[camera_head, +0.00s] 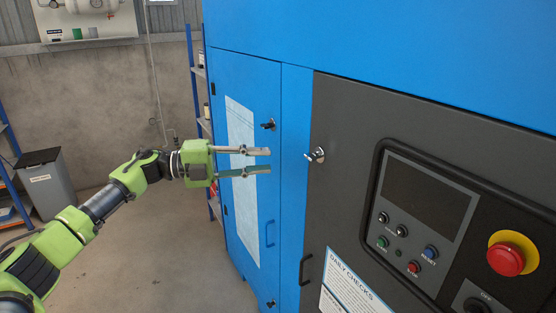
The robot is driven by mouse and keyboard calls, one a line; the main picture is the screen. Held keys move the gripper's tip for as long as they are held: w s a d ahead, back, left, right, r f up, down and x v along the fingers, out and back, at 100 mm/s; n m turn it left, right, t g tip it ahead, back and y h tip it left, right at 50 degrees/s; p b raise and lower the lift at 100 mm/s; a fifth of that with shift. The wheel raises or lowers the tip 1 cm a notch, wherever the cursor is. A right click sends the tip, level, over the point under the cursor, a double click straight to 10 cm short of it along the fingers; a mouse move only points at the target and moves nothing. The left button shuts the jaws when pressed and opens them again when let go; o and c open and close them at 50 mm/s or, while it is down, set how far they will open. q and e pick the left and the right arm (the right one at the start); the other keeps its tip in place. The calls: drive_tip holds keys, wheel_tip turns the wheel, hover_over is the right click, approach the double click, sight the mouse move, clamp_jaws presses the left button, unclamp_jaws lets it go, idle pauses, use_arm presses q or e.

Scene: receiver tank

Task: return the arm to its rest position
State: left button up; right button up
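My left arm comes in from the lower left, stretched out towards the blue cabinet (262,80). Its green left gripper (268,161) points right, with its two fingers parallel and a gap between them. Nothing shows between the fingers. The gripper stands in front of the cabinet's narrow door, over the pale sheet (238,130) on it. I cannot tell whether the fingertips touch the door. A black latch (268,125) is just above the fingertips, and a silver key-like handle (316,156) is to their right. My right gripper is not in view.
The dark control panel (345,110) carries a screen (427,195), several buttons and a red emergency stop (506,259). A grey bin (45,184) stands by the back wall at the left, beside blue shelving (10,165). The concrete floor (150,250) between bin and cabinet is clear.

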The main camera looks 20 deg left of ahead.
use_arm(q)
drive_tip(key=shift+s+a, duration=0.25)
drive_tip(key=shift+a, duration=0.15)
